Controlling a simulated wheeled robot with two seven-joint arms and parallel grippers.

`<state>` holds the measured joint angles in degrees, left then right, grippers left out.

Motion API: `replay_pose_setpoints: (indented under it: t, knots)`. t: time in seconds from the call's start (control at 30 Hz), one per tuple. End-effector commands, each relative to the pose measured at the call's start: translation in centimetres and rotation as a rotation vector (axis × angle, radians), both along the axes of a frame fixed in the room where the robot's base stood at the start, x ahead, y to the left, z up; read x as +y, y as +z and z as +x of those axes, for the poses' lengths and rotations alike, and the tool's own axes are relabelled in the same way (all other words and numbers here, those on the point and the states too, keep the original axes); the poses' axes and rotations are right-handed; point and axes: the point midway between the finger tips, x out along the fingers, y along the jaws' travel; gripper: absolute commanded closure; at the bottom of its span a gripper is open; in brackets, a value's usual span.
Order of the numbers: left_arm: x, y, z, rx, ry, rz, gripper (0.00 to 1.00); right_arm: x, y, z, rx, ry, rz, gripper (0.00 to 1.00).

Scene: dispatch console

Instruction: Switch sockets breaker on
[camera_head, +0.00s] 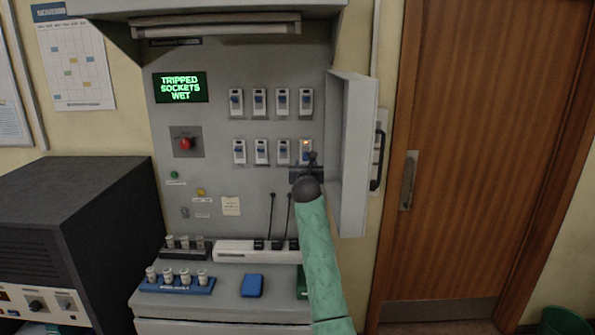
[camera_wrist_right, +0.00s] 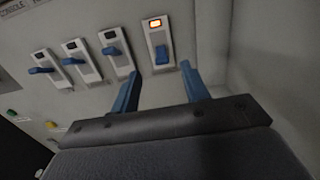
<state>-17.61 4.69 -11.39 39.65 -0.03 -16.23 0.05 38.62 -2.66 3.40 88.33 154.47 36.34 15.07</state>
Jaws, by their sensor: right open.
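The panel carries two rows of breakers with blue levers. The lower row's rightmost breaker (camera_head: 306,146) has a lit orange lamp; in the wrist view its blue lever (camera_wrist_right: 162,56) shows below the lamp. I cannot read which breaker is labelled sockets. A green-lettered display (camera_head: 180,87) reads "TRIPPED SOCKETS WET". My right gripper (camera_head: 311,160) is just below that lit breaker. In the wrist view my right gripper (camera_wrist_right: 160,87) is open and empty, its two blue fingers apart just under the lever; I cannot tell if they touch the panel. My left gripper is not in view.
An open panel door (camera_head: 352,150) stands close to the right of my right arm. A red button (camera_head: 185,143) sits left of the breakers. The desk holds a blue box (camera_head: 252,285) and a rack of white pegs (camera_head: 177,285).

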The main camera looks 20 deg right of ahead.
Motion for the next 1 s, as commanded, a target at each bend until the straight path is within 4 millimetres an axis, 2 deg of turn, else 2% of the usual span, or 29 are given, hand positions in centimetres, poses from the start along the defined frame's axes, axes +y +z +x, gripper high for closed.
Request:
replay_pose_setpoints:
  t: [0.17,0.4,0.7,1.0]
  knots:
    - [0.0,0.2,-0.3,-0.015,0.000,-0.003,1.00,-0.1,-0.6,0.4,0.034,0.000,0.031,0.55]
    - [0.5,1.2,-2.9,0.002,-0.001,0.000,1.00,-0.9,-0.3,3.1,0.033,0.000,0.030,0.55]
    - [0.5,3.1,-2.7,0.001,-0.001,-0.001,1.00,-1.9,-0.5,6.6,0.032,-0.001,0.029,0.55]
    - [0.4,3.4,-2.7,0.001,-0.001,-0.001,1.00,-2.2,-0.8,7.5,0.030,0.000,0.028,0.55]
